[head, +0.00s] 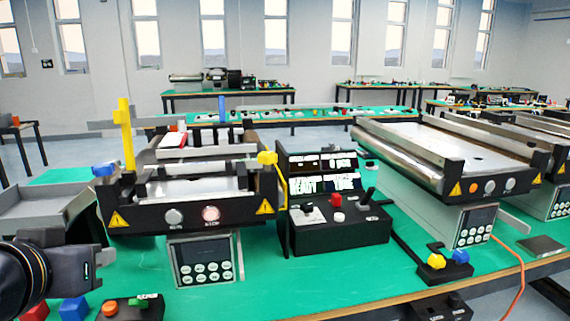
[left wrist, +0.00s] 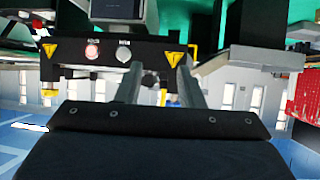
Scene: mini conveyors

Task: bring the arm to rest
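My left gripper (head: 104,257) enters at the lower left of the head view, beside the near left mini conveyor (head: 190,213). In the left wrist view the picture is upside down. There the two fingers of my left gripper (left wrist: 157,82) stand apart with nothing between them, and the conveyor's black front panel (left wrist: 78,52) shows beyond. My right gripper is not in either view.
A grey tray (head: 45,212) stands behind my left gripper. A blue block (head: 73,309) and a small button box (head: 128,308) lie in front. A control box (head: 338,232) stands right of the conveyor, and a second conveyor (head: 445,165) farther right. Green mat (head: 340,275) is bare in front.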

